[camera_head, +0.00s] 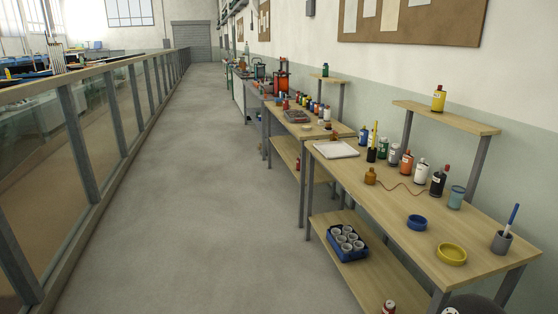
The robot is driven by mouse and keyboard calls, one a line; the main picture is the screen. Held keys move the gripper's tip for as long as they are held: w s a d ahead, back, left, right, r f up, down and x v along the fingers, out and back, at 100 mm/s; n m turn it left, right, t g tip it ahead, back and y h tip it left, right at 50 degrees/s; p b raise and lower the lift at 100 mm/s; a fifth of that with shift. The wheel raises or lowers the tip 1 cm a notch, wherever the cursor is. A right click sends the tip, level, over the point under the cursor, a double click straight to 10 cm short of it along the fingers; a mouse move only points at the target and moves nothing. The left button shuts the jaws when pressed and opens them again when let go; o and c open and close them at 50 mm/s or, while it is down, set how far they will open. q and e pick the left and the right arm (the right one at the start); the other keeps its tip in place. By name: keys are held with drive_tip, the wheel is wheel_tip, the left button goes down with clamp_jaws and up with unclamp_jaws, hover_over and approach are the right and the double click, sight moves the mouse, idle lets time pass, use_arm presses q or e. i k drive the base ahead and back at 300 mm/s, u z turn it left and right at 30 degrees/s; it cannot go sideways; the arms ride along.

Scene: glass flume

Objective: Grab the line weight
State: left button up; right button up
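What looks like the line weight is a small brown-orange, bottle-shaped piece (370,176) standing upright near the left edge of the nearest wooden bench (395,205). A thin reddish line (402,187) lies on the bench top and curves from beside it toward the bottles on the right. Neither of my grippers is in view. A dark rounded shape (475,304) shows at the bottom edge; I cannot tell what it is.
Several bottles (438,181) stand behind the weight. A blue dish (417,223), a yellow dish (451,254) and a grey cup (501,242) sit nearer. A white tray (334,150) lies beyond. The aisle floor (200,200) is clear beside the glass flume (95,110).

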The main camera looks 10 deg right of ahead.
sight(371, 177)
drive_tip(key=i, duration=1.35)
drive_tip(key=z, duration=0.4)
drive_tip(key=i, duration=1.7)
drive_tip(key=z, duration=0.2)
